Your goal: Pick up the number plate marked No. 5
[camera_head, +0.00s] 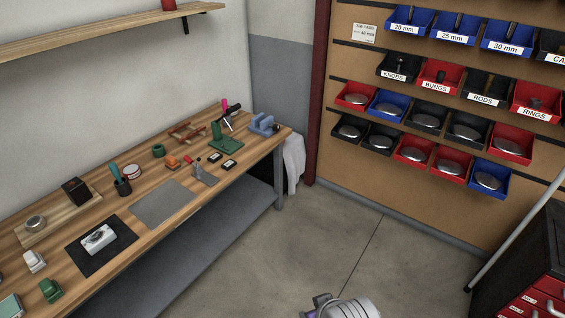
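Two small dark plates with pale faces lie on the wooden workbench, a left plate (214,157) and a right plate (230,164), near the green cast stand. They may be number plates, but their markings are too small to read, so I cannot tell whether either is No. 5. Part of one of my arms shows at the bottom edge, right of centre, over the floor. No gripper fingertips are visible.
The workbench (178,240) also carries a green stand (226,145), a blue vice (263,124), a grey mat (162,204) and a black mat (84,257). Labelled bins hang on the right wall. A dark cabinet (530,250) stands at right. The floor (320,235) between is clear.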

